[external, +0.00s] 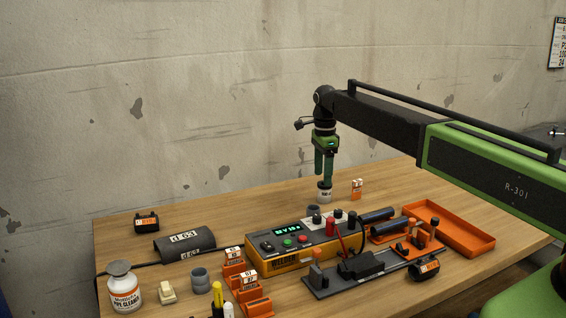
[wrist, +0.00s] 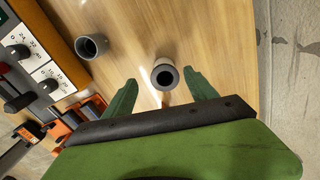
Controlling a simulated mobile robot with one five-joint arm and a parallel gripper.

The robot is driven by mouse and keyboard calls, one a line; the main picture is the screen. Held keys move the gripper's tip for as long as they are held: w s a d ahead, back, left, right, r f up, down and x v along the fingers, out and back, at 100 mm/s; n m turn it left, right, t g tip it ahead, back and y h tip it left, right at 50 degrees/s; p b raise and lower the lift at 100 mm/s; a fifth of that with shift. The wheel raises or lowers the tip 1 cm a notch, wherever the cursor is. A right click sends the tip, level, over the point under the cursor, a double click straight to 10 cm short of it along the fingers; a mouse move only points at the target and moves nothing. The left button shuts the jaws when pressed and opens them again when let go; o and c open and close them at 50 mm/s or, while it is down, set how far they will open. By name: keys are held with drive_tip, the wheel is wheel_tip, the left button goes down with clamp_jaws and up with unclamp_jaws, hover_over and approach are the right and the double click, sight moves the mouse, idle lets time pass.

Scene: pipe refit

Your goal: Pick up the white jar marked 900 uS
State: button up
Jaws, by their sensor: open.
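A small white jar (external: 324,196) with a grey top stands upright near the back of the wooden table. Its label is too small to read. My gripper (external: 323,178) points straight down just above it, with the fingertips near the jar's top. There my open gripper (wrist: 162,88) has one finger on each side, with the jar between and slightly beyond the tips, closer to the right finger. The gripper holds nothing.
An orange-and-white box (external: 357,189) stands just right of the jar. A grey pipe fitting (wrist: 92,46) and the yellow welder unit (external: 290,245) are near it. An orange tray (external: 450,228) lies right. A larger white bottle (external: 122,288) stands front left.

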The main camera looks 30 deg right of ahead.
drive_tip(key=f+b, duration=0.2)
drive_tip(key=d+f+b, duration=0.1)
drive_tip(key=f+b, duration=0.2)
drive_tip(key=shift+w+d+f, duration=0.1)
drive_tip(key=shift+w+f, duration=0.1)
drive_tip(key=shift+r, duration=0.2)
clamp_jaws()
drive_tip(key=s+d+r+p, duration=0.6)
drive_tip(key=d+r+p, duration=0.4)
drive_tip(key=r+p, duration=0.1)
